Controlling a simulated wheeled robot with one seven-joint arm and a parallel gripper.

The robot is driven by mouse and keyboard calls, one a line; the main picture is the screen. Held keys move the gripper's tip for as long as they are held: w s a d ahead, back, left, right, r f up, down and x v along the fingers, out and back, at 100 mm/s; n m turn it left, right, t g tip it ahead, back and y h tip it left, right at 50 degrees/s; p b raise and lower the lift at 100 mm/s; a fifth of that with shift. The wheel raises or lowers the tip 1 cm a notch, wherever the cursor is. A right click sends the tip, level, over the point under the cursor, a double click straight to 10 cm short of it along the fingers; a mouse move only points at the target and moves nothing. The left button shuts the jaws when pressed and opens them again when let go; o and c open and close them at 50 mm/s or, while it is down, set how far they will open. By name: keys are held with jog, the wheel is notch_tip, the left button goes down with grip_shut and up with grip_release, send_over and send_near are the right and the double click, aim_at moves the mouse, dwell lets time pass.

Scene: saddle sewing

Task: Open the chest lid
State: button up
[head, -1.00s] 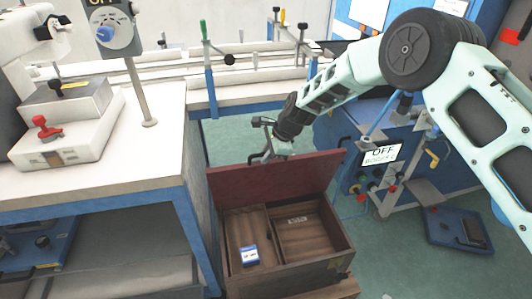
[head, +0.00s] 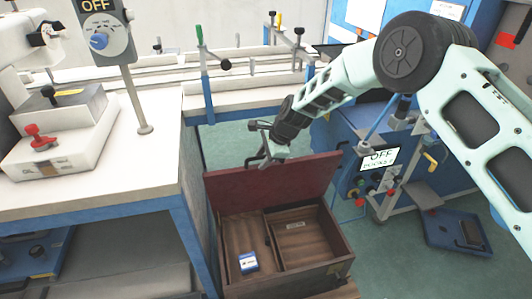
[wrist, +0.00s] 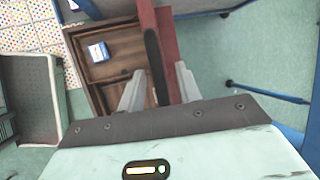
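The wooden chest (head: 340,262) stands on the floor with its reddish lid (head: 235,190) raised at the back, leaving the inside exposed. My gripper (head: 262,146) is at the lid's upper edge in the head view. In the wrist view my gripper (wrist: 158,88) is open, and the lid (wrist: 168,45) lies between its two spread fingers with a dark strip along it. I cannot tell whether either finger touches the lid. A blue and white box (head: 248,262) lies in the chest's left compartment; it also shows in the wrist view (wrist: 97,52).
A white-topped workbench (head: 150,165) stands close on the chest's left. A blue machine with an "OFF" screen (head: 380,159) stands to the right. A blue rail bench (head: 240,97) is behind.

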jog(key=v, duration=1.7)
jog(key=shift+d+r, duration=0.1)
jog(key=shift+d, duration=0.05)
jog(key=s+r+n+h+p, duration=0.1)
jog(key=s+r+n, duration=0.25)
jog(key=s, duration=0.35)
jog(key=s+r+n+g+p, duration=0.1)
jog(key=s+r+n, duration=0.25)
jog(key=s, duration=0.35)
jog(key=s+r+n+h+p, duration=0.1)
jog(key=s+r+n, duration=0.25)
jog(key=s, duration=0.35)
jog(key=s+d+n+h+p, duration=0.1)
jog(key=s+d+n, duration=0.4)
jog(key=s, duration=0.4)
jog(key=s+d+n+h+p, duration=0.1)
jog(key=s+d+n, duration=0.4)
jog(key=s, duration=0.4)
jog(key=shift+r+n+g+h+p, duration=0.3)
jog(key=shift+n+p, duration=0.1)
jog(key=shift+n, duration=0.25)
